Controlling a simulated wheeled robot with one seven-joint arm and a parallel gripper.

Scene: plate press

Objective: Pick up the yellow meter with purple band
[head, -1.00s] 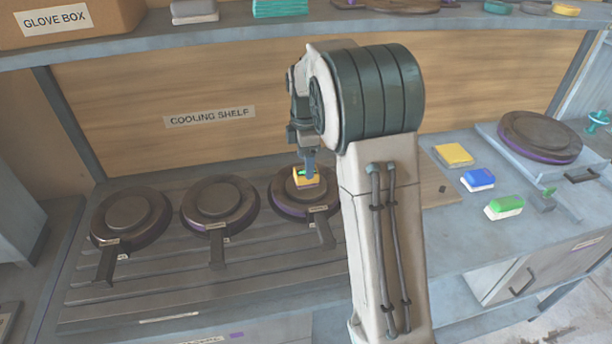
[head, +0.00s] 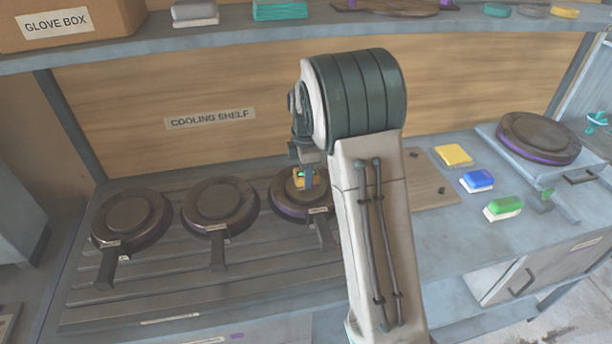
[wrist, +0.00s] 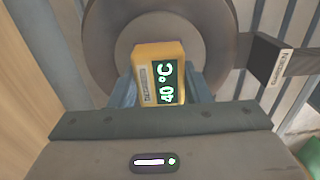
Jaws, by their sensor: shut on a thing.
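The yellow meter (head: 299,174) is over the right-hand round dark plate on the slatted rack. In the wrist view the meter (wrist: 150,57) has a dark display reading 40 °C in green-white and a small label. The round plate (wrist: 108,18) is behind the meter. I cannot tell whether the meter still touches it.
Two more round plates (head: 131,220) (head: 219,205) with handles sit to the left on the rack (head: 190,270). To the right are a yellow block (head: 454,155), a blue block (head: 477,180), a green block (head: 503,207) and a purple-edged round plate (head: 538,138). An overhead shelf runs across the back.

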